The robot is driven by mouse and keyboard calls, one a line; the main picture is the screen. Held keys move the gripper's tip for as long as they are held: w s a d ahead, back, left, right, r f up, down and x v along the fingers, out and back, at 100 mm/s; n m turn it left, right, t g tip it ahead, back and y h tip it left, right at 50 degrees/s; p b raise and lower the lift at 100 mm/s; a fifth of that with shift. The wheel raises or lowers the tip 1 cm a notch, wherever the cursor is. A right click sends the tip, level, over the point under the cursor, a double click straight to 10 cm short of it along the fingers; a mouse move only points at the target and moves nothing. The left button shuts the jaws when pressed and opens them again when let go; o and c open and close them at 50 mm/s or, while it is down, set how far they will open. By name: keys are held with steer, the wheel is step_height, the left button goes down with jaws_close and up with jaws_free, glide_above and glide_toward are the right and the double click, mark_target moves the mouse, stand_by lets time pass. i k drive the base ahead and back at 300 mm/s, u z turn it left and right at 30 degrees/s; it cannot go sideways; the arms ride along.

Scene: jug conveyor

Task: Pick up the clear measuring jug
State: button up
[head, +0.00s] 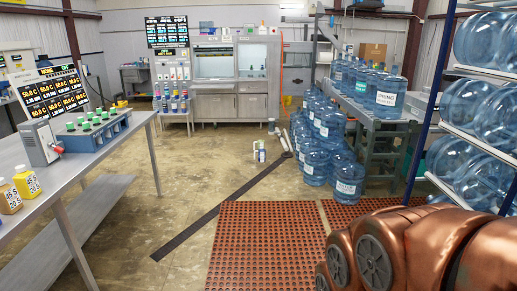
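I cannot make out a clear measuring jug in the head view. My copper-coloured arm fills the lower right corner, and its gripper is outside the picture. The containers I can see are large blue-tinted water jugs (315,160), standing in a cluster on the floor right of the middle. More labelled water jugs (385,97) stand on a conveyor table at the back right.
A metal bench (75,178) at left holds yellow bottles (26,181), a green-capped vial rack (95,131) and a display. A jug rack (470,135) stands at right. Small items (259,151) sit on the floor. Orange mats (265,240) cover the front; the floor at centre-left is open.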

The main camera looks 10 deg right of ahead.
mark_target(261, 143)
steer(key=z, duration=0.4)
steer(key=i, duration=8.65)
steer(key=u, duration=0.25)
